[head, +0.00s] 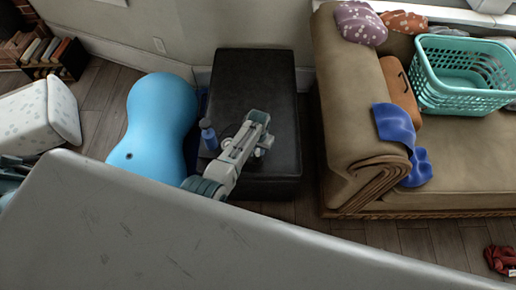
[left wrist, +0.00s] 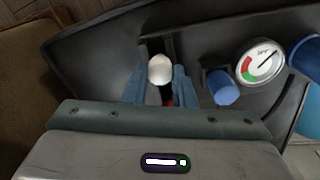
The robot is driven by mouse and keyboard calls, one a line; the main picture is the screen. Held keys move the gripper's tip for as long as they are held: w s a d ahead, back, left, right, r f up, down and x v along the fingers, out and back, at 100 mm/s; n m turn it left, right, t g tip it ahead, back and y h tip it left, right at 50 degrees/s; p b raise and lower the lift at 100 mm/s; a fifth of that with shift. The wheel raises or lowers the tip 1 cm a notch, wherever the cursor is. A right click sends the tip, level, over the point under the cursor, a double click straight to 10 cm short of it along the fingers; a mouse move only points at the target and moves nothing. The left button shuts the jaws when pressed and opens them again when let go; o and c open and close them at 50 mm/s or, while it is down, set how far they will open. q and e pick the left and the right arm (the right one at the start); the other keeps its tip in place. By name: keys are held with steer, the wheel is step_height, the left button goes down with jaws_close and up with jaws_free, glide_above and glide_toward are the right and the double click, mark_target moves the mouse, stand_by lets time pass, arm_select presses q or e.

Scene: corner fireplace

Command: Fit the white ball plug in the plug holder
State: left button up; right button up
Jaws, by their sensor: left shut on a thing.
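The white ball plug (left wrist: 160,69) sits between the fingertips of my left gripper (left wrist: 156,82) in the left wrist view. The gripper is shut on it, over the black ottoman (left wrist: 90,50). In the head view my left gripper (head: 257,146) is over the ottoman's front part, and its fingertips are hard to make out. A short blue cylinder (left wrist: 222,88) stands right of the fingers in the left wrist view, apart from them. I cannot tell whether it is the plug holder. My right gripper is not in view.
A round gauge (left wrist: 262,60) is near the blue cylinder. A blue bottle-like thing (head: 208,134) stands left of my arm. A blue peanut-shaped ball (head: 155,125) lies left of the ottoman. A sofa (head: 350,110) with a turquoise basket (head: 455,95) stands right.

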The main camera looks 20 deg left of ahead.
arm_select(q)
steer(key=shift+f, duration=0.2)
steer(key=o, duration=1)
steer(key=shift+c, duration=0.2)
